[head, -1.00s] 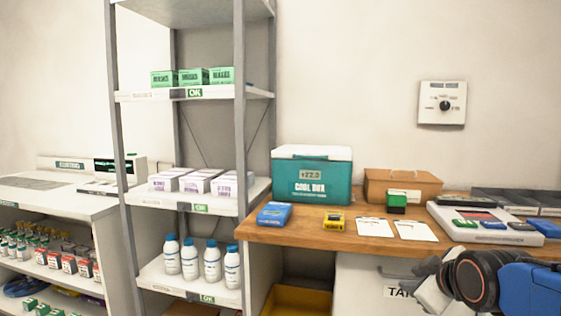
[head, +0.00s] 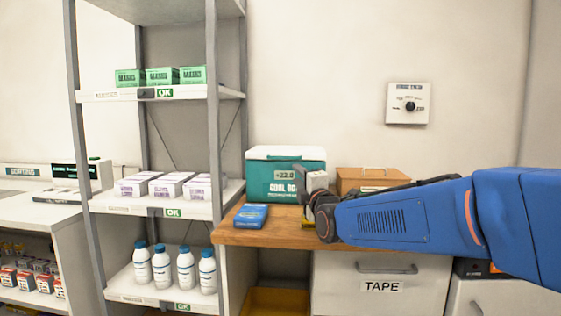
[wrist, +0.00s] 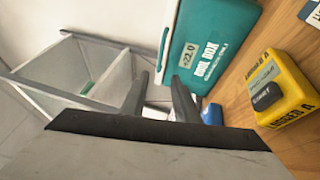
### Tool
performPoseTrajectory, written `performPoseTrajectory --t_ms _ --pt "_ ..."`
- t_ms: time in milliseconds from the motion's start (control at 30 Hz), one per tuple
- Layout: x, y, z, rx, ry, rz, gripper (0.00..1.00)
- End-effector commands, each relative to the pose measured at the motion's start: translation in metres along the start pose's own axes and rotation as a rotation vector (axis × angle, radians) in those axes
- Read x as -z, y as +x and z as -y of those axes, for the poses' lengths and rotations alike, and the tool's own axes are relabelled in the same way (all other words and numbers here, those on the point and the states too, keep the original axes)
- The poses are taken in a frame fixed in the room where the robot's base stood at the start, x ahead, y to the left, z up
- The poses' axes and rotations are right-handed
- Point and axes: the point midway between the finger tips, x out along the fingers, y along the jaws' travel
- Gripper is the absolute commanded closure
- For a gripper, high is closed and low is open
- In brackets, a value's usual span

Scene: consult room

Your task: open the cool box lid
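The cool box (head: 262,180) stands on the wooden counter against the wall, a teal box with a white lid (head: 285,153). The lid is shut. My gripper (head: 318,183) is in front of the box's right side in the head view and hides part of its label. In the wrist view the cool box (wrist: 205,45) lies above and right of the fingers, with its white lid edge (wrist: 170,38) on its left. My gripper (wrist: 160,95) has its two fingers apart there, with nothing seen between them. The fingers look clear of the box, but the exact gap is hard to judge.
A blue pack (head: 251,216) lies on the counter in front of the box. A yellow device (wrist: 284,90) shows close by in the wrist view. A brown box (head: 365,178) stands right of the cool box. The shelf rack (head: 213,120) rises at its left.

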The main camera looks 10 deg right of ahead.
Motion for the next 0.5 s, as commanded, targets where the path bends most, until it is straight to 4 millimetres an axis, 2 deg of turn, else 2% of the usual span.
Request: performPoseTrajectory --t_ms 500 --pt "0.0 0.082 0.002 0.003 0.001 0.0 0.72"
